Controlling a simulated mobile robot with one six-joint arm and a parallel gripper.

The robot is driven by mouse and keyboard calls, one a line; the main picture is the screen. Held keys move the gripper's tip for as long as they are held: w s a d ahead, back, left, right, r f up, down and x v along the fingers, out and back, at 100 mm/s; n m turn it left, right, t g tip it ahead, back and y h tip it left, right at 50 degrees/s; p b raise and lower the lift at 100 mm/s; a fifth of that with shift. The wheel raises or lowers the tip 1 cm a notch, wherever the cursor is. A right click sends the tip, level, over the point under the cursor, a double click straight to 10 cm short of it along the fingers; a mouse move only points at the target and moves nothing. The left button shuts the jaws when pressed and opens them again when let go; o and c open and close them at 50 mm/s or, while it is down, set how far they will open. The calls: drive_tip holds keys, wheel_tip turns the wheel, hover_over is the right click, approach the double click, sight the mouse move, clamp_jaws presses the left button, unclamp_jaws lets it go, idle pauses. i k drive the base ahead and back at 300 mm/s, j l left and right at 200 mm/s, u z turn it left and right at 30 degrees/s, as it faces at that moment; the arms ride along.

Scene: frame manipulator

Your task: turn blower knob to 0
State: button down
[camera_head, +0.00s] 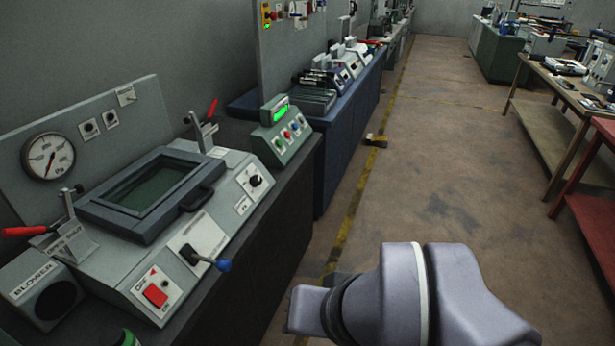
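A grey box labelled BLOWER (38,285) stands at the lower left, with a round dark opening or disc on its front. I cannot tell whether that is the knob. A black knob with a white mark (255,180) sits on the sloped front panel of the grey machine (120,285); its label is too small to read. A small dark and green object (125,339) is cut off by the bottom edge; I cannot tell what it is. My arm's grey links show at bottom centre, and no gripper fingers can be made out.
The machine has a framed lid (150,190), red-handled clamps, a blue-tipped lever (205,258) and a red switch (155,295). A control box with a green display (284,130) stands behind. The floor (450,150) to the right is clear, with tables beyond.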

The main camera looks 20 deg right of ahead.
sight(255, 181)
drive_tip(key=i+l+u, duration=0.15)
drive_tip(key=i+l, duration=0.25)
drive_tip(key=i+l+u, duration=0.1)
drive_tip(key=i+l, duration=0.25)
drive_tip(key=i+l+u, duration=0.15)
drive_tip(key=i+l, duration=0.2)
drive_tip(key=l, duration=0.15)
drive_tip(key=i+l+u, duration=0.1)
drive_tip(key=i+l, duration=0.2)
drive_tip(key=l, duration=0.2)
